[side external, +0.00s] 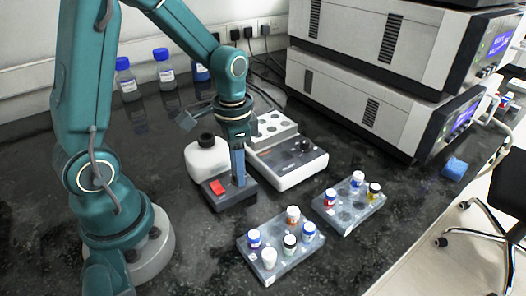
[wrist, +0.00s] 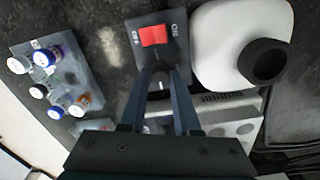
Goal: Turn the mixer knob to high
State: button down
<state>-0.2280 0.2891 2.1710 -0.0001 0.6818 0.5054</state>
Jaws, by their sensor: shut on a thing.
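The mixer has a white rounded body (side external: 207,158) with a black cup on top and a dark front panel with a red switch (side external: 217,187). In the wrist view the white body (wrist: 222,45) is at upper right and the red switch (wrist: 153,36) is at top centre. My gripper (side external: 239,183) points down onto the panel, right of the switch. In the wrist view its fingertips (wrist: 160,76) close around the small dark knob (wrist: 158,80), just below the switch. The fingers hide most of the knob, so its setting cannot be read.
A white block unit (side external: 288,165) stands close to the right of my gripper. Two vial racks (side external: 284,262) (side external: 330,213) lie in front and to the right. Blue-capped bottles (side external: 126,82) stand at the back left. Stacked instruments (side external: 360,105) fill the back right.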

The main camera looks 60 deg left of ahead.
jog(key=c, duration=0.9)
grip_release()
jog(key=shift+r, duration=2.6)
jog(key=shift+w+d+r, duration=0.1)
jog(key=shift+r, duration=0.05)
jog(key=shift+s+d+r+n+t, duration=0.55)
jog(key=shift+s+d+r+t, duration=0.35)
jog(key=shift+s+r, duration=0.3)
jog(key=shift+s+d+r+n+t, duration=0.5)
jog(key=shift+s+d+r+t, duration=0.25)
jog(key=shift+s+r+t, duration=0.4)
jog(key=shift+s+d+r+n+t, duration=0.55)
jog(key=shift+s+d+r+t, duration=0.3)
jog(key=shift+s, duration=0.5)
